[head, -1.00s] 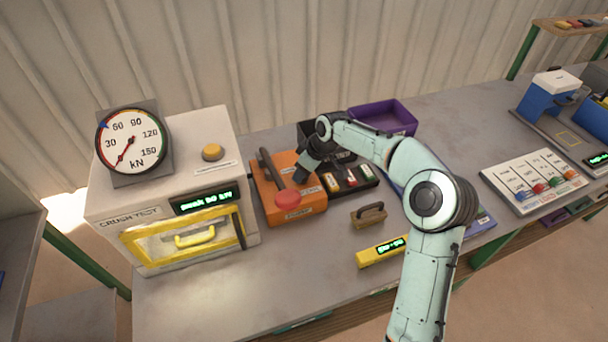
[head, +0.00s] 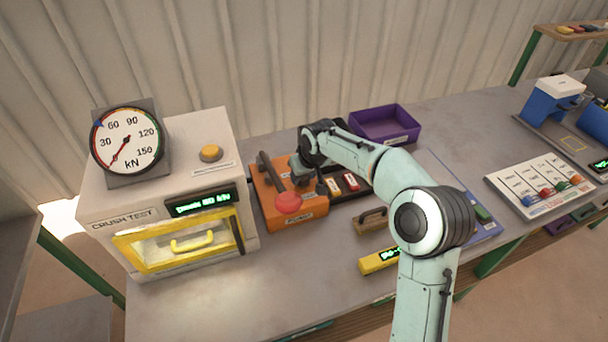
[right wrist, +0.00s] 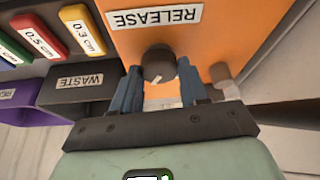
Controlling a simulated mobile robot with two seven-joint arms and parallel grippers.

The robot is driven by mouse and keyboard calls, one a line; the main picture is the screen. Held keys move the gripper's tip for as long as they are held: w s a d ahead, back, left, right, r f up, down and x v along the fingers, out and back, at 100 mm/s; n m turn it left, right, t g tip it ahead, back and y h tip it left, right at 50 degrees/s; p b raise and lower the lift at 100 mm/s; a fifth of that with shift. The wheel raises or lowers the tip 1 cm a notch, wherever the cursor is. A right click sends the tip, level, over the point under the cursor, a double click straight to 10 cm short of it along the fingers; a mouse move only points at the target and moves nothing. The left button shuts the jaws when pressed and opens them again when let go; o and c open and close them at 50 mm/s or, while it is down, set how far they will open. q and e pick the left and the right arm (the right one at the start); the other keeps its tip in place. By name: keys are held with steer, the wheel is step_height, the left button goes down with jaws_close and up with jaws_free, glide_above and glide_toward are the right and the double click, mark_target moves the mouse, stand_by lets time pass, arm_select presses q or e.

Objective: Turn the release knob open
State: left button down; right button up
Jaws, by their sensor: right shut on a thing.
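The release knob (right wrist: 158,63) is a dark, rounded knob with a small pale mark, on the orange pump box (right wrist: 205,35) below the RELEASE label in the right wrist view. My right gripper (right wrist: 159,78) has its two blue fingers on either side of the knob and is shut on it. In the head view my right gripper (head: 301,170) reaches down onto the right part of the orange pump box (head: 272,212), hiding the knob. My left gripper is not in view.
The crush-test press (head: 165,225) with its gauge (head: 127,140) stands at left. A red button (head: 288,203) and dark lever (head: 270,168) are on the pump box. A block rack (head: 345,190), brown handled block (head: 370,222) and purple bin (head: 385,124) lie to the right.

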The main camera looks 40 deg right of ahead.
stand_by(0.3)
steer(key=o, duration=1)
steer(key=shift+o, duration=0.2)
steer(key=v, duration=1.3)
steer(key=shift+r, duration=0.25)
